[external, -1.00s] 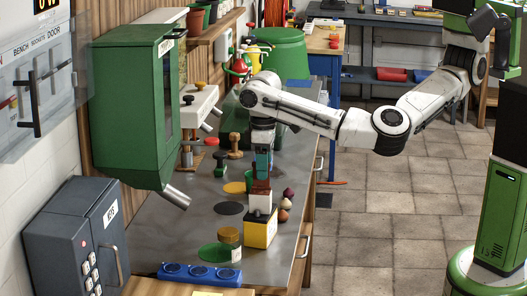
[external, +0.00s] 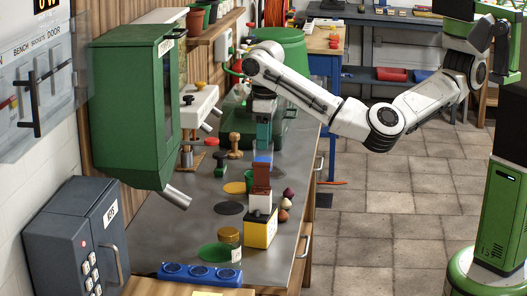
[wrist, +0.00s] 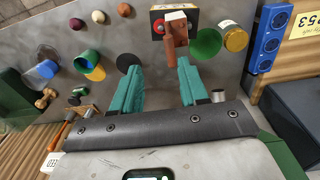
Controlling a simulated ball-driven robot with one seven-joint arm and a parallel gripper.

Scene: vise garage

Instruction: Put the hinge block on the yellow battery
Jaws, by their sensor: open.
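The yellow battery (external: 259,236) stands upright on the metal bench, and its top shows in the wrist view (wrist: 159,19). A white piece (external: 260,203) and a reddish-brown block (external: 261,178), which I take for the hinge block, are stacked above it. The brown block also shows in the wrist view (wrist: 175,38); I cannot tell whether the white piece belongs to it. My gripper (external: 263,143) hangs above the brown block, apart from it. Its teal fingers (wrist: 159,66) are spread and empty in the wrist view, with the stack beyond the right finger.
A black disc (external: 229,208) is left of the battery. Small round knobs (external: 286,204) stand close on its right. A green cabinet (external: 128,105) overhangs the left side.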

